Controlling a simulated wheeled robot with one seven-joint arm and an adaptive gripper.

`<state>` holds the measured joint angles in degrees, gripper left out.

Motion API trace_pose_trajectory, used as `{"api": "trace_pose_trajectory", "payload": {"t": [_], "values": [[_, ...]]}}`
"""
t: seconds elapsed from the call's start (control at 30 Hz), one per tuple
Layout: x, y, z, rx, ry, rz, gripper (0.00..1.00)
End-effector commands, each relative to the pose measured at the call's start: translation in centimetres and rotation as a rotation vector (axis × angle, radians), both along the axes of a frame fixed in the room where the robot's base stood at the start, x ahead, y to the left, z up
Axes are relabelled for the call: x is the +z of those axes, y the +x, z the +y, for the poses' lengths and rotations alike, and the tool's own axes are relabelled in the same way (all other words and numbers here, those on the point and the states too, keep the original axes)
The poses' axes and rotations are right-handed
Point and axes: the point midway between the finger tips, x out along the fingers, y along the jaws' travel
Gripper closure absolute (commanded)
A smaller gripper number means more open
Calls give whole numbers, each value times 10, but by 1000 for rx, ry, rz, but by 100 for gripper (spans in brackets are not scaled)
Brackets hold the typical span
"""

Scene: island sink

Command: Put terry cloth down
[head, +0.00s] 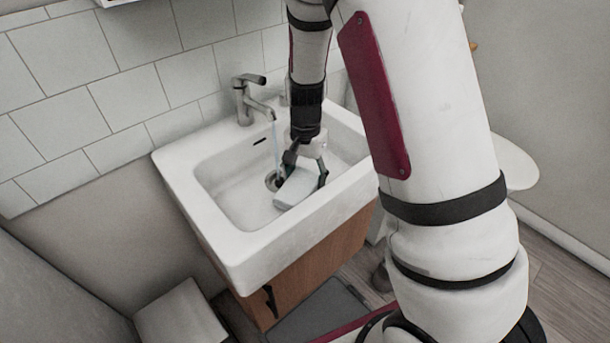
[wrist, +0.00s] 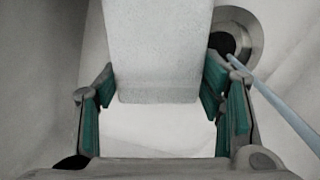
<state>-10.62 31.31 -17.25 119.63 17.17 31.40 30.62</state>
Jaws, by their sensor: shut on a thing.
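The terry cloth (head: 296,188) is a pale grey-white, block-like piece inside the basin of the white sink (head: 250,247). It also fills the upper middle of the wrist view (wrist: 158,50). My gripper (head: 306,177) reaches down into the basin and is shut on the cloth, with one finger on each side of it. In the wrist view the green-padded fingers (wrist: 162,100) flank the near end of the cloth. Whether the cloth touches the basin floor I cannot tell.
The metal faucet (head: 246,98) stands at the back of the sink, and a thin bluish stream (head: 276,150) falls beside my gripper. The drain (wrist: 232,40) lies right of the cloth in the wrist view. A wooden cabinet (head: 318,270) is below. Raised basin walls surround my gripper.

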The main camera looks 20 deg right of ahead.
Motion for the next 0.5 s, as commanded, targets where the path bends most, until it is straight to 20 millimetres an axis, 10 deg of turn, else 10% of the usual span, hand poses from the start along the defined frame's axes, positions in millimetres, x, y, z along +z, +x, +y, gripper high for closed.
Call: {"api": "trace_pose_trajectory", "payload": {"t": [0.33, 0.37, 0.5], "values": [[-3, 0, 0, 1, 1, -1, 70], [-2, 0, 0, 1, 0, -1, 31], [-2, 0, 0, 1, 0, -1, 18]]}}
